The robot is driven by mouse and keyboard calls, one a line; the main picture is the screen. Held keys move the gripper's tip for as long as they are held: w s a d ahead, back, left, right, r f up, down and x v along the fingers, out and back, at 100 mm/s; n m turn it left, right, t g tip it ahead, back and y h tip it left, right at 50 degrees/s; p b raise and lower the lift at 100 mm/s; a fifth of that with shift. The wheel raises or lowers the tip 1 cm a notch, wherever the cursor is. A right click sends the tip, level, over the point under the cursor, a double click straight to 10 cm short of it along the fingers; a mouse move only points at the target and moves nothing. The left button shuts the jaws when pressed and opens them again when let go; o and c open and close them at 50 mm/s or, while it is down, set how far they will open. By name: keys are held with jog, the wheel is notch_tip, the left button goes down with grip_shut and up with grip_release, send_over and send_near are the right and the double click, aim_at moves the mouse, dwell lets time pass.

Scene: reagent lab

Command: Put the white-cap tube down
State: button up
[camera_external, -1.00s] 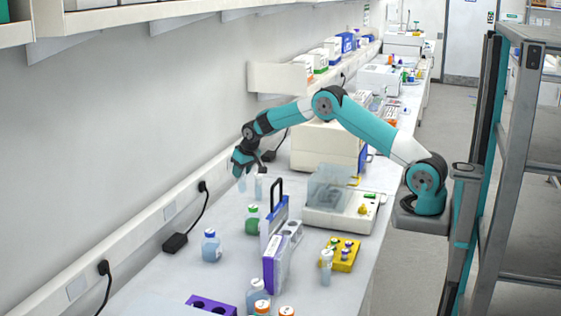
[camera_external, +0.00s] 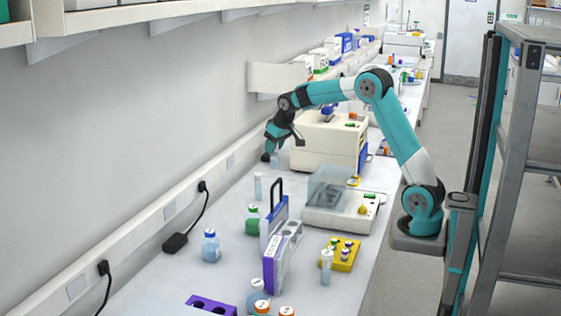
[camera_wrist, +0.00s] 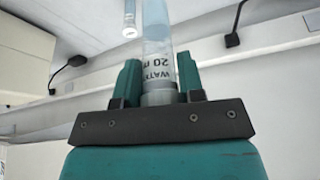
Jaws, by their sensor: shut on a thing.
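My gripper (camera_external: 270,154) is over the bench near the wall, left of the cream instrument. In the wrist view my gripper (camera_wrist: 160,85) is shut on the tube (camera_wrist: 158,50), a clear tube with pale blue liquid and a label reading "WATER 20 m...". The fingers grip it at its grey-white cap end. In the external view the held tube (camera_external: 275,161) is small and partly hidden; I cannot tell whether its bottom touches the bench. A similar white-capped tube (camera_external: 258,187) stands upright on the bench nearby; its cap end also shows in the wrist view (camera_wrist: 129,31).
The cream instrument (camera_external: 322,142) stands right of my gripper. Bench along the wall left of the standing tube is clear.

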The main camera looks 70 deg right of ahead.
jog(key=f+p, duration=0.1)
jog(key=f, duration=0.5)
jog(key=f+p, duration=0.1)
jog(key=f, duration=0.6)
jog(key=s+f+p, duration=0.1)
jog(key=f, duration=0.5)
jog(key=shift+f+p, duration=0.25)
jog(key=shift+p, duration=0.1)
jog(key=shift+f, duration=0.3)
jog(key=shift+f, duration=0.1)
jog(key=shift+f, duration=0.15)
jog(key=o, duration=0.9)
jog(key=shift+r, duration=0.2)
jog(key=b+v, duration=0.2)
jog(key=v, duration=1)
